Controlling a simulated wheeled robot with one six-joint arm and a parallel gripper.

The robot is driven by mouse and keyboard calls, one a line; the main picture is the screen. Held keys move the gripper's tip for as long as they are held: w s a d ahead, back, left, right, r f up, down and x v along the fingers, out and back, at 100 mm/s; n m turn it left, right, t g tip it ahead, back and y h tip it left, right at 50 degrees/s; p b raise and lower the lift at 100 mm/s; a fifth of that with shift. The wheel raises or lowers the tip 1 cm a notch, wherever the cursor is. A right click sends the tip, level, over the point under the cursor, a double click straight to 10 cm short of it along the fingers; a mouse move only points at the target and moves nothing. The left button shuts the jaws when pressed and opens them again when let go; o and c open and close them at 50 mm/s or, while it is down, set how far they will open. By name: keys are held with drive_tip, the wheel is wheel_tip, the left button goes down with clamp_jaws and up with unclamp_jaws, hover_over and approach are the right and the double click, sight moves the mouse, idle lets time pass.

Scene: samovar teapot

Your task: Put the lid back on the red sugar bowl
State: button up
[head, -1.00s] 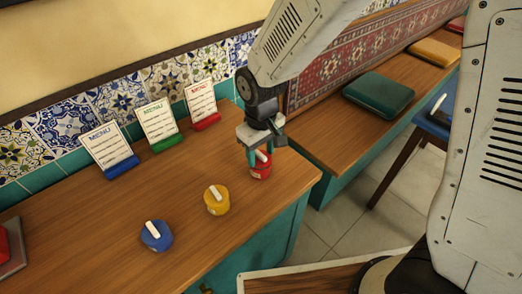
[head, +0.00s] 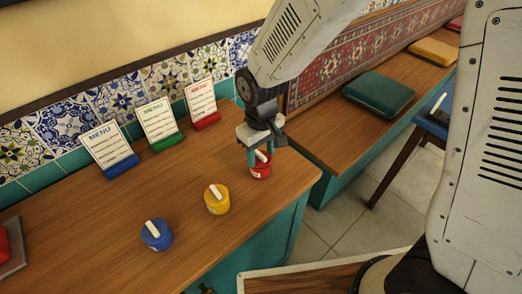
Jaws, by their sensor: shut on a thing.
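The red sugar bowl (head: 261,171) stands on the wooden counter near its right end. My gripper (head: 257,157) is right over it, pointing down, its teal fingers shut on a lid with a white bar handle (head: 262,156). The lid is at the top of the red bowl; the fingers partly hide it, and I cannot tell whether it rests fully on the rim.
A yellow bowl (head: 217,203) and a blue bowl (head: 157,238), both with white bar handles on top, stand to the left on the counter (head: 110,230). Three menu stands with blue (head: 121,168), green (head: 168,143) and red (head: 206,122) bases line the tiled wall.

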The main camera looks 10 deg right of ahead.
drive_tip(key=o, duration=1.5)
drive_tip(key=shift+r, duration=3.55)
clamp_jaws()
drive_tip(key=shift+f, duration=0.2)
